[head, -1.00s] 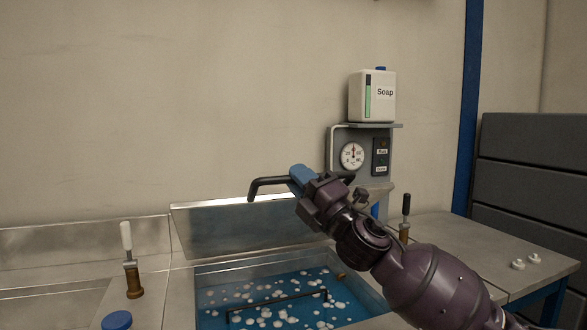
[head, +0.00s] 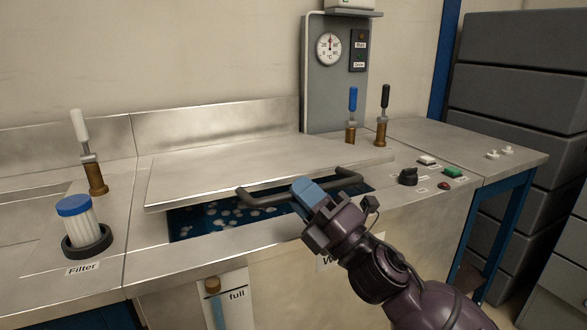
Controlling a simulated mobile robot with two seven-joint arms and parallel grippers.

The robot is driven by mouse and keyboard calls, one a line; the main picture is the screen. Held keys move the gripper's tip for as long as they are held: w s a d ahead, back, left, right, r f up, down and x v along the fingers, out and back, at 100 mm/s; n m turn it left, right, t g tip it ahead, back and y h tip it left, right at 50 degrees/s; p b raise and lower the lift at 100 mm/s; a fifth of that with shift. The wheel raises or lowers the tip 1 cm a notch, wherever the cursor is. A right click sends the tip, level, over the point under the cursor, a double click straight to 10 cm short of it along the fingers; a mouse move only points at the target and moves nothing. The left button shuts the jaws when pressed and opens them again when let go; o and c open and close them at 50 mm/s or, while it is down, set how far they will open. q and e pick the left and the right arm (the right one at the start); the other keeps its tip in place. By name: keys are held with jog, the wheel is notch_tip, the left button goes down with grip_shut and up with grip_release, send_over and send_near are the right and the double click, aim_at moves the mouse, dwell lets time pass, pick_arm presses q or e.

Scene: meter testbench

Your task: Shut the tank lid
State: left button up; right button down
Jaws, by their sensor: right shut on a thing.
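The tank lid (head: 230,165) is a flat metal plate, tilted low over the tank (head: 215,228), with its front edge still raised above the rim. Blue liquid with white foam spots shows in the gap below. A dark bar handle (head: 262,194) runs along the lid's front edge. My right gripper (head: 307,192), with blue fingers, is shut on the handle near its middle. Part of the handle and of the tank's front rim is hidden behind my gripper and arm. My left gripper is not in view.
A blue-capped filter (head: 78,228) stands in the bench at left, beside a white-handled valve (head: 90,155). Blue and black levers (head: 382,115) stand behind right, near a gauge panel (head: 335,70). A black knob (head: 408,176) and buttons sit right of the tank.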

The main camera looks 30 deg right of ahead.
notch_tip(320, 180, down, 3)
jog(key=shift+s+r+b, duration=0.1)
jog(key=shift+r+b, duration=0.05)
jog(key=shift+b, duration=0.15)
jog(key=c, duration=1.1)
grip_release()
jog(key=v, duration=1)
jog(key=shift+s+f+b, duration=0.2)
jog(key=shift+s+b, duration=0.05)
jog(key=shift+b, duration=0.15)
